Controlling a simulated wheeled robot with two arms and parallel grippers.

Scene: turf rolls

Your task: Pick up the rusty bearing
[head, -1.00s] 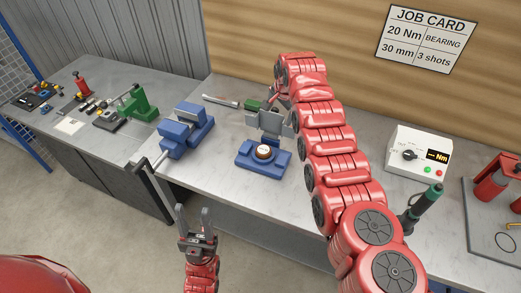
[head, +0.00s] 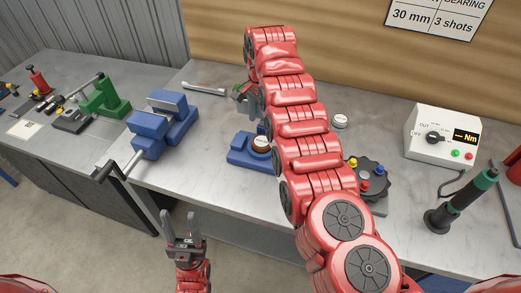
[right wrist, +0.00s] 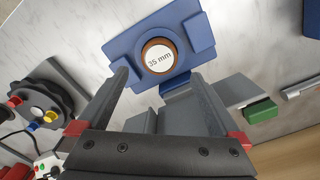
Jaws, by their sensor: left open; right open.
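The rusty bearing (head: 262,143) is a brown ring with a white top, sitting in a blue holder (head: 241,158) on the bench. The right wrist view shows the bearing (right wrist: 147,47) with a "35 mm" label, in the blue holder (right wrist: 120,50). My right gripper (right wrist: 160,76) is open and empty; the bearing lies beyond its fingertips, roughly centred between them. In the head view my right arm hides most of that gripper and part of the holder. My left gripper (head: 182,218) is open and empty, low in front of the bench edge.
A blue vise (head: 163,125) stands left of the holder, and a wrench (head: 204,87) lies behind. Right of my arm are a white-topped round piece (head: 340,121), a dark knobbed disc (head: 369,178), a control box (head: 442,135) and a green-black driver (head: 462,200).

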